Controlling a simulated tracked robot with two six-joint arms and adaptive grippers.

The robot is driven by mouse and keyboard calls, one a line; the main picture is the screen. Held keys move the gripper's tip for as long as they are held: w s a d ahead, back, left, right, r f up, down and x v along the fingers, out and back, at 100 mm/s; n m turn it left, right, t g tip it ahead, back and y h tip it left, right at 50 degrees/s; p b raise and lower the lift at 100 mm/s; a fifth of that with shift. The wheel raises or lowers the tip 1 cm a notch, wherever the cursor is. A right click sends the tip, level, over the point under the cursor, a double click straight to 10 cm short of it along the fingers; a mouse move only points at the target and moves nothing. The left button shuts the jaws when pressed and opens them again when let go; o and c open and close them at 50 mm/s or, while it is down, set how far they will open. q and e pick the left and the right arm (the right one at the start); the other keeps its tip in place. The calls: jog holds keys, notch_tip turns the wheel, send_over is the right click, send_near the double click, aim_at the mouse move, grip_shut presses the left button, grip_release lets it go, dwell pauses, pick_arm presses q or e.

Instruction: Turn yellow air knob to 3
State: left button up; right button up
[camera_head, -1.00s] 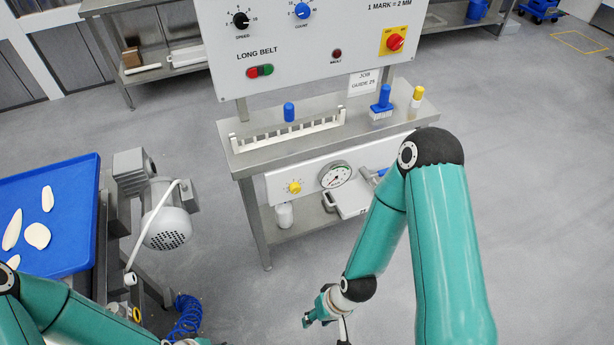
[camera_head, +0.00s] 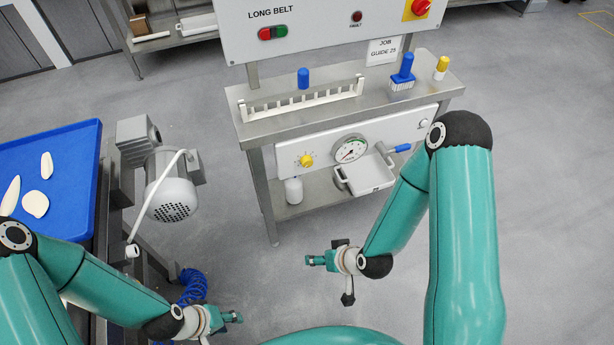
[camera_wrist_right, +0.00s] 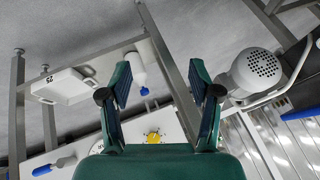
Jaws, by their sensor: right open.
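The yellow air knob (camera_head: 306,160) sits on the white lower panel (camera_head: 330,137), left of a round gauge (camera_head: 350,149). Its setting is too small to read. In the right wrist view the knob (camera_wrist_right: 153,136) shows between my right gripper's fingers, beyond the palm edge. My right gripper (camera_wrist_right: 158,75) is open and empty; in the head view it (camera_head: 318,260) is below and in front of the panel, apart from the knob. My left gripper (camera_head: 230,318) is low at the left, far from the knob; its finger opening is unclear.
A steel shelf (camera_head: 235,118) over the panel holds a white rack (camera_head: 262,107), a blue-handled brush (camera_head: 402,75) and a yellow-capped bottle (camera_head: 441,68). A white bottle (camera_head: 293,190) and white tray (camera_head: 372,178) stand below. A motor (camera_head: 172,198) is at left. The floor before the panel is clear.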

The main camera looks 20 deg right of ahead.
jog(key=w+d+f+t+b, duration=0.1)
jog(key=w+d+t+b, duration=0.2)
jog(key=w+t+b, duration=0.5)
jog(key=t+h+b, duration=0.2)
jog(key=t+b, duration=0.1)
jog(key=t, duration=0.1)
send_near(308, 165)
jog(key=w, duration=0.5)
jog(key=w+p, duration=0.1)
jog(key=w, duration=0.2)
jog(key=shift+w+a+f, duration=0.2)
jog(key=shift+w+a, duration=0.1)
jog(key=shift+a, duration=0.05)
pick_arm(q)
notch_tip(308, 165, down, 12)
jog(key=shift+f, duration=0.15)
